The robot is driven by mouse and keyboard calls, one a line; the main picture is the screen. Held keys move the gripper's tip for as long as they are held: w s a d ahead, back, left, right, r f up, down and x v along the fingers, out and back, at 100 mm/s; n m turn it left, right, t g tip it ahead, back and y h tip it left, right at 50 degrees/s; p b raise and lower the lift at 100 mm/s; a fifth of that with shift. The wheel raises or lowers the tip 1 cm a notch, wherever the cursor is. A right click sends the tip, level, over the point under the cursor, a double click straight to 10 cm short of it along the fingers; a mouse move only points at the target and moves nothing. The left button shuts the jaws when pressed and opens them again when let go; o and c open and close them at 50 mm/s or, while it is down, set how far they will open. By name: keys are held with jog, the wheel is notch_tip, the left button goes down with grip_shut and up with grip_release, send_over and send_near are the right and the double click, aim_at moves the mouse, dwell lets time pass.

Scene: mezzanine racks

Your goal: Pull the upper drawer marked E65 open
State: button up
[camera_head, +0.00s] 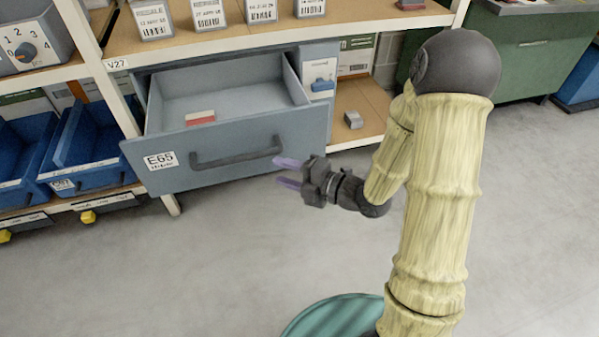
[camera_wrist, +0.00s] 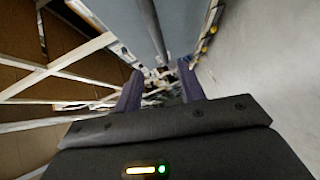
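The upper drawer marked E65 (camera_head: 231,150) is a grey-blue drawer, pulled well out of its cabinet, with its inside showing. Its label (camera_head: 160,160) is on the left of the front. A dark bar handle (camera_head: 236,155) runs across the front. My gripper (camera_head: 283,172) is just off the handle's right end, in front of the drawer, with its two purple fingers apart and nothing seen between them. In the wrist view, the open fingers (camera_wrist: 160,88) point along the drawer front, and a grey bar, likely the handle (camera_wrist: 150,28), shows above them.
A small red and white block (camera_head: 200,118) lies inside the drawer. Blue bins (camera_head: 92,150) stand on the rack to the left. A grey block (camera_head: 353,120) sits on the shelf to the right. The floor (camera_head: 200,270) in front is clear.

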jog(key=p+v, duration=0.3)
jog(key=p, duration=0.1)
jog(key=shift+s+d, duration=0.2)
jog(key=shift+d, duration=0.05)
dwell(0.4)
